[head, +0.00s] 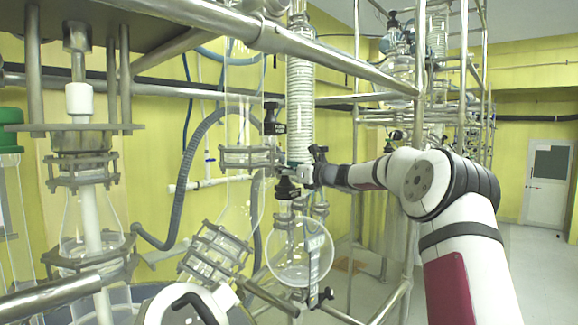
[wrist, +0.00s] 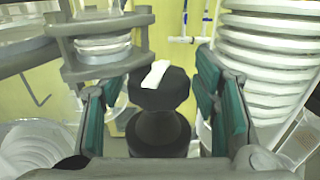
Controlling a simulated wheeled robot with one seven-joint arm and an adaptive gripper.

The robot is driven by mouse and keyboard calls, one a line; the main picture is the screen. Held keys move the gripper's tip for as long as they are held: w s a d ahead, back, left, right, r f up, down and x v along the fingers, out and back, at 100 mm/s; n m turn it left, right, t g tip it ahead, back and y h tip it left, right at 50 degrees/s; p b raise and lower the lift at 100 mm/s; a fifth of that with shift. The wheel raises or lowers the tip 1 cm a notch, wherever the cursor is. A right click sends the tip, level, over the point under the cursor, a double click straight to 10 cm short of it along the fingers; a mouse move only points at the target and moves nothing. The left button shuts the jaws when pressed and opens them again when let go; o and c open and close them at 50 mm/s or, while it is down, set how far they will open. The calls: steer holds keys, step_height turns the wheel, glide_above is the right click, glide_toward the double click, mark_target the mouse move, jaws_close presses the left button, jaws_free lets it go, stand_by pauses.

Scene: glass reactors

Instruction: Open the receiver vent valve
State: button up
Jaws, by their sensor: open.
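A black valve knob (wrist: 160,92) with a white mark on top stands between the fingers of my gripper (wrist: 158,80) in the wrist view. The fingers with green pads are spread to either side, with a visible gap to the knob. In the head view my gripper (head: 306,176) is beside a black knob (head: 287,188) above the round glass receiver flask (head: 298,262). That appears to be the same knob. The fingers are small there and partly hidden by the wrist. No label shows which valve is the receiver vent.
Another black knob (head: 271,120) sits higher, by the coiled glass condenser (head: 301,85). A lower black valve (head: 322,297) is under the flask. Metal clamp flanges (head: 247,156) and steel rails (head: 340,75) crowd the left. A condenser coil (wrist: 265,60) stands close right of my fingers.

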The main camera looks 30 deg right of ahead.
steer(key=shift+s+a+r+m+h, duration=0.15)
steer(key=shift+m+h, duration=0.45)
steer(key=shift+h, duration=0.3)
steer(key=shift+f+m+t+h, duration=0.2)
steer(key=shift+m+t+h, duration=0.15)
steer(key=shift+h, duration=0.25)
steer(key=shift+w+m+h, duration=0.2)
steer(key=shift+m+h, duration=0.15)
steer(key=shift+h, duration=0.15)
steer(key=shift+m+h, duration=0.3)
steer(key=shift+h, duration=0.1)
steer(key=c, duration=0.9)
steer(key=shift+c, duration=0.2)
steer(key=shift+s+n+y, duration=0.1)
steer(key=shift+n+y, duration=0.5)
steer(key=shift+y, duration=0.3)
